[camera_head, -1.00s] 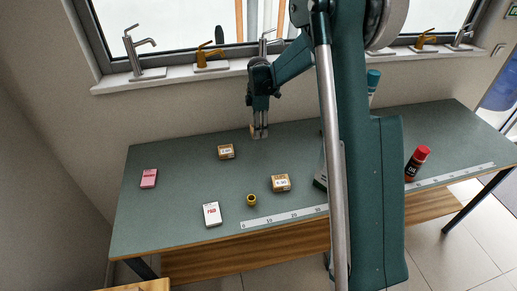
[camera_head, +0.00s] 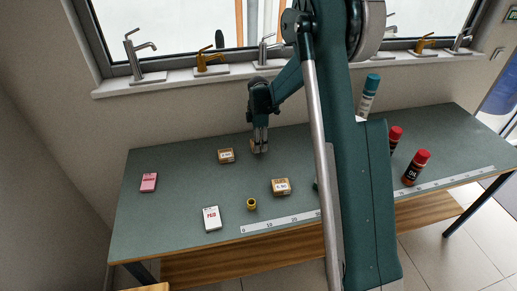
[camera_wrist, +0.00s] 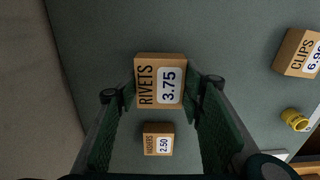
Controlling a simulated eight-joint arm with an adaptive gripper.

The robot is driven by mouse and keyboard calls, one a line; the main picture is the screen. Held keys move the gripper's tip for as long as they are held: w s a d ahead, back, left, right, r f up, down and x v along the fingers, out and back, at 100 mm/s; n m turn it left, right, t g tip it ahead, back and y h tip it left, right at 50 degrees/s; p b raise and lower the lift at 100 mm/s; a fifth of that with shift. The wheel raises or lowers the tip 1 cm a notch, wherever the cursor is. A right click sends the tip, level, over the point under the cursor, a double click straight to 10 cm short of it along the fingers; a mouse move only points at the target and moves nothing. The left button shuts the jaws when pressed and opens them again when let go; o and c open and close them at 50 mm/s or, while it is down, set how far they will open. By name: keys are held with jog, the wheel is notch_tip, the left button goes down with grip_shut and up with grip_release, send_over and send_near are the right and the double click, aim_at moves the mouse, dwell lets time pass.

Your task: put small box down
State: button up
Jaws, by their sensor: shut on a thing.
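The small brown box labelled RIVETS 3.75 (camera_wrist: 160,81) sits between the two fingers of my gripper (camera_wrist: 160,90) in the wrist view. In the head view my gripper (camera_head: 260,147) is shut on it, low over the back middle of the green tabletop (camera_head: 180,205). Only a little of the box shows there beside the fingertips, and I cannot tell whether it touches the table. A second brown box, WASHERS 2.50 (camera_head: 226,156), stands left of my gripper; it also shows in the wrist view (camera_wrist: 158,139).
A ruler strip (camera_head: 285,221) lies along the front edge. Taps line the sill (camera_head: 180,84) behind.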

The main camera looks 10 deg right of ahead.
jog(key=shift+f, duration=1.7)
jog(key=shift+f, duration=0.2)
jog(key=o, duration=0.9)
jog(key=shift+r, duration=0.2)
notch_tip(320, 180, up, 12)
jog(key=shift+r, duration=0.1)
